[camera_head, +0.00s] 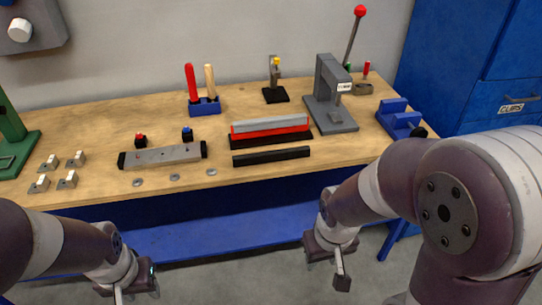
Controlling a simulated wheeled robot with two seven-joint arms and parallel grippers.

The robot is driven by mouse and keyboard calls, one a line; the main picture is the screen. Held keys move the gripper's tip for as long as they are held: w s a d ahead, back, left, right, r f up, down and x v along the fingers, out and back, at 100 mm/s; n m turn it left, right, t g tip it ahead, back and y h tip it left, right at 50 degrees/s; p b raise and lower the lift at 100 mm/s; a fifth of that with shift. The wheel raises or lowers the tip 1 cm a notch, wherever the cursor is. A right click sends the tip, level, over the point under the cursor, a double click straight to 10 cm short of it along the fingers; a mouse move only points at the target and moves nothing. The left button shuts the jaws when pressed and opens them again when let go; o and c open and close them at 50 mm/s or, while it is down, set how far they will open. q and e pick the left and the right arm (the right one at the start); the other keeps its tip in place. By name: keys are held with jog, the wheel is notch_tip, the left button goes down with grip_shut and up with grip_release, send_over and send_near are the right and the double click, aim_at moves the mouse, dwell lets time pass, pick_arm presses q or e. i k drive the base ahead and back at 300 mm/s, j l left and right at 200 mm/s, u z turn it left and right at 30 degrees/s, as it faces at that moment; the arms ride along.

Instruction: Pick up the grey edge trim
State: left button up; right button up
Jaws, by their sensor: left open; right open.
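A long grey strip (269,123), which looks like the grey edge trim, lies along a red bar (271,133) on a black base, in the middle of the workbench. My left gripper (128,288) is open and empty at the bottom left, below and in front of the bench edge. My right gripper (332,268) is open and empty in front of the bench, below and to the right of the strip. Both grippers are well apart from the strip. The fingers of my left gripper are partly cut off by the picture's lower edge.
A black bar (271,156) lies in front of the strip. A grey block with black ends (163,156) lies left. A grey press (332,98) stands close to the right, a blue tool holder (204,106) behind left. A blue shelf (210,233) runs under the bench.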

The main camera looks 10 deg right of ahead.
aim_at(289, 120)
jog(key=z, duration=0.6)
jog(key=i+j+z, duration=0.2)
jog(key=z, duration=0.2)
jog(key=i+j+z, duration=0.15)
jog(key=z, duration=0.25)
jog(key=i+j+z, duration=0.1)
jog(key=j+z, duration=0.65)
jog(key=i+j, duration=0.1)
jog(key=j, duration=0.3)
jog(key=j+z, duration=0.1)
jog(key=j, duration=0.35)
jog(key=i, duration=0.05)
